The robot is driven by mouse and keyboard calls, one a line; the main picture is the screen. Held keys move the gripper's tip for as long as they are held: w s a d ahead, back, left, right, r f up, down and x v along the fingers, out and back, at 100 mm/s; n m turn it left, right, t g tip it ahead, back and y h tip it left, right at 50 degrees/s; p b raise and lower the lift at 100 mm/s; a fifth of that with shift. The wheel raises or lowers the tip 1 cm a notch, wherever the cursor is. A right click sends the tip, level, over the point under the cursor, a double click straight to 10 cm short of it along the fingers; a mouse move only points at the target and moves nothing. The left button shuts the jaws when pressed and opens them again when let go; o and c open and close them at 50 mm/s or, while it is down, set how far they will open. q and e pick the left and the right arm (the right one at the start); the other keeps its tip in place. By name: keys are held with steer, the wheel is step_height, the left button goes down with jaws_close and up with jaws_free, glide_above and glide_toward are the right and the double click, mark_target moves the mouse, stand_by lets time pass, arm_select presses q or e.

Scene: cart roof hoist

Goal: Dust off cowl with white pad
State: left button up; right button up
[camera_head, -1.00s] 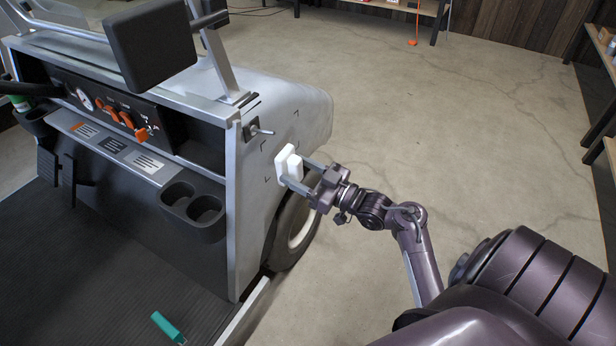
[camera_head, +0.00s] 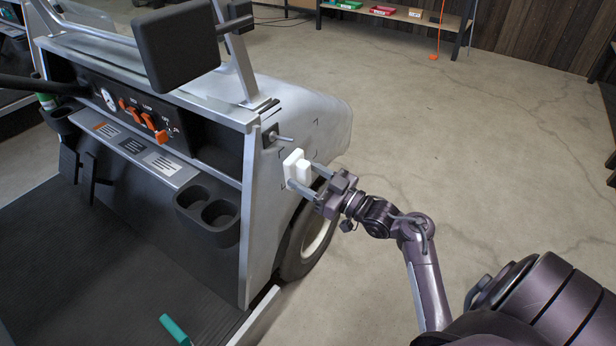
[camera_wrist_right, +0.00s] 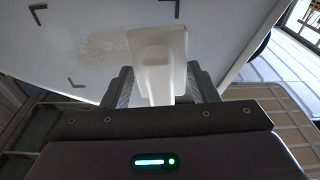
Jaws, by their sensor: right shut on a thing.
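The cowl (camera_head: 318,114) is the silver front body of the cart, with dark corner marks on its side panel. In the right wrist view a tan dusty patch (camera_wrist_right: 103,45) shows on the cowl between the marks. My right gripper (camera_head: 308,180) is shut on the white pad (camera_head: 294,166) by its raised grip. The pad (camera_wrist_right: 157,60) is at the cowl's side panel, beside the dusty patch and partly over its edge; I cannot tell whether it touches. My left gripper is not in view.
A dark switch lever (camera_head: 284,138) sticks out of the cowl just above the pad. The front wheel (camera_head: 309,236) is below. A teal-handled thing (camera_head: 175,329) lies at the cart floor's edge. The concrete floor (camera_head: 450,150) to the right is open.

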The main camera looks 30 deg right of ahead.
steer(key=shift+x, duration=0.85)
